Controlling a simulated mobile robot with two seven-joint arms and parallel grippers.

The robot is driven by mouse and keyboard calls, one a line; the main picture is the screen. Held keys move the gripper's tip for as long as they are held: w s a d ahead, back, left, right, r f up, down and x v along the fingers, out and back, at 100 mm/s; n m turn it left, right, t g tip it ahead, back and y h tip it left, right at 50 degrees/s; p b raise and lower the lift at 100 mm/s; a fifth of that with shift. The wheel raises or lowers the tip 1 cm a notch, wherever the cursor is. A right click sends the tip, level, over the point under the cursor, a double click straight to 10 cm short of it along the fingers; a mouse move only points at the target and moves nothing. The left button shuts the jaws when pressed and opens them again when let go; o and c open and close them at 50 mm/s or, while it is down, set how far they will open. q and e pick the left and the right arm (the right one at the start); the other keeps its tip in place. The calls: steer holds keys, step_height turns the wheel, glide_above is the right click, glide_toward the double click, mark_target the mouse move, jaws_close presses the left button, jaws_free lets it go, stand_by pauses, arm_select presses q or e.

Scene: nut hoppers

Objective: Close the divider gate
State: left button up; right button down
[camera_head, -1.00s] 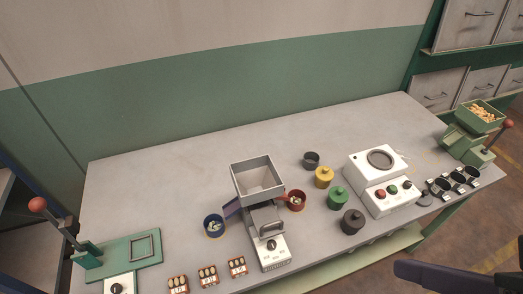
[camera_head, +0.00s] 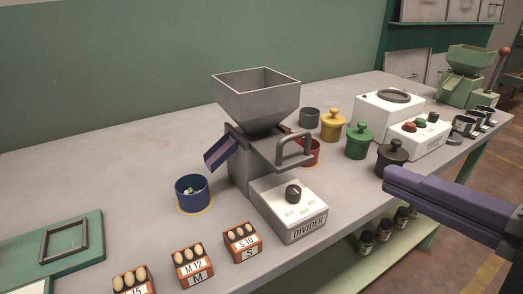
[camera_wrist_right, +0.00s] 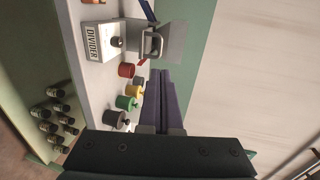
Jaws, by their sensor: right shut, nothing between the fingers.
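The divider (camera_head: 290,208) stands on the bench with a white control base, a dark knob and a grey square hopper (camera_head: 256,100) on top. Its gate handle (camera_head: 295,149), a grey loop on a flat plate, juts out below the hopper towards the front right. In the right wrist view the handle (camera_wrist_right: 153,45) shows beyond my fingertips. My right gripper (camera_head: 388,180) is shut and empty, right of the divider and apart from the handle. Its purple fingers also show in the right wrist view (camera_wrist_right: 158,73). My left gripper is out of view.
A blue cup (camera_head: 192,192) sits left under a purple chute; a red cup (camera_head: 309,152) is partly hidden behind the handle. Yellow (camera_head: 333,126), green (camera_head: 359,142) and dark (camera_head: 393,160) lidded pots stand between divider and gripper. Egg-like sample blocks (camera_head: 242,243) line the front edge.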

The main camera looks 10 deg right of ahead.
mark_target(295, 134)
steer(key=x, duration=1.3)
steer(key=shift+w+f+b, duration=0.1)
steer(key=shift+w+b, duration=0.25)
steer(key=shift+w, duration=0.2)
steer(key=x, duration=0.2)
steer(key=r+x, duration=0.1)
steer(key=x, duration=0.1)
steer(key=shift+w+f, duration=0.1)
steer(key=shift+w, duration=0.15)
steer(key=shift+s+f, duration=0.1)
